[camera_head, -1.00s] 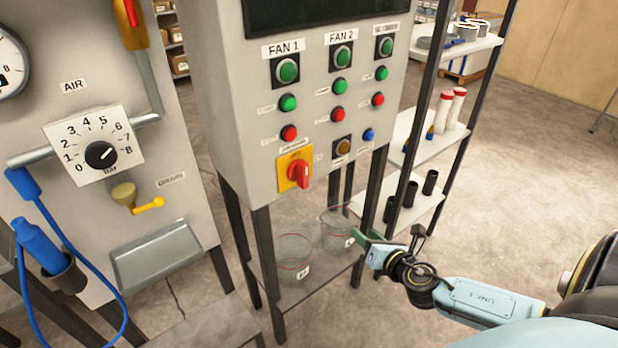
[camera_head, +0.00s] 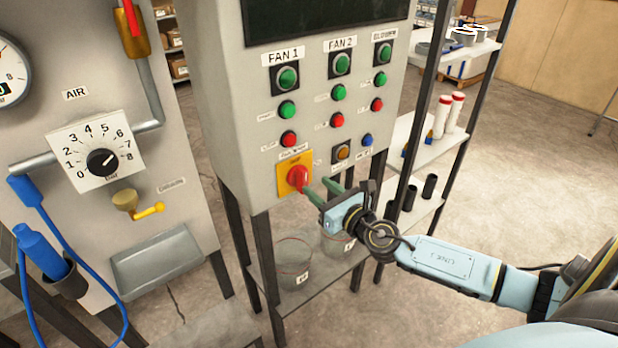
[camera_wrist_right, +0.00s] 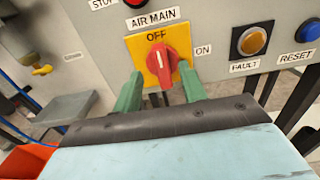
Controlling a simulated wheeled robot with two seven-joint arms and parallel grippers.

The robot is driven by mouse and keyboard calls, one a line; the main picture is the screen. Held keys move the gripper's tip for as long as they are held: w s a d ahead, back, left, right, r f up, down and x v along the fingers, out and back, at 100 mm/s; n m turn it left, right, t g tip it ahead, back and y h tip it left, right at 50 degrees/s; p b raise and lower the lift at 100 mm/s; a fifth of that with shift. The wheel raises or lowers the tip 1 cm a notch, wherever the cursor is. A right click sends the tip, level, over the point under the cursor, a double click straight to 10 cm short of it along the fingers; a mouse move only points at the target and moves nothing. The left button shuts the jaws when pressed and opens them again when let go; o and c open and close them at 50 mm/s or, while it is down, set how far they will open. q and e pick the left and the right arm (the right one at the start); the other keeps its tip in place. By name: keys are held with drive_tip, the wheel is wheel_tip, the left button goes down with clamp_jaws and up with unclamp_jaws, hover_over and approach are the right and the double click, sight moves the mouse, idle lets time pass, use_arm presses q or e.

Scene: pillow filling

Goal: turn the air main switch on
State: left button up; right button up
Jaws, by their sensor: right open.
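The air main switch is a red rotary knob (camera_head: 298,178) on a yellow plate (camera_head: 284,183), low on the front of the grey control cabinet. In the right wrist view the knob (camera_wrist_right: 163,65) stands nearly upright, its upper end near OFF; ON is labelled to its right. My right gripper (camera_head: 318,188) is open, its green fingers pointing at the switch. In the right wrist view the fingers (camera_wrist_right: 160,88) lie left and right of the knob's lower end; I cannot tell whether they touch it. My left gripper is not in view.
Green and red buttons (camera_head: 288,138) sit above the switch. An amber fault button (camera_wrist_right: 252,41) and a blue reset button (camera_wrist_right: 307,30) are to its right. Glass beakers (camera_head: 293,262) stand on the shelf below. The air panel (camera_head: 165,206) is at left.

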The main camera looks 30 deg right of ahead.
sight(306, 177)
drive_tip(key=shift+w+a, duration=0.2)
drive_tip(key=shift+w, duration=2.15)
clamp_jaws()
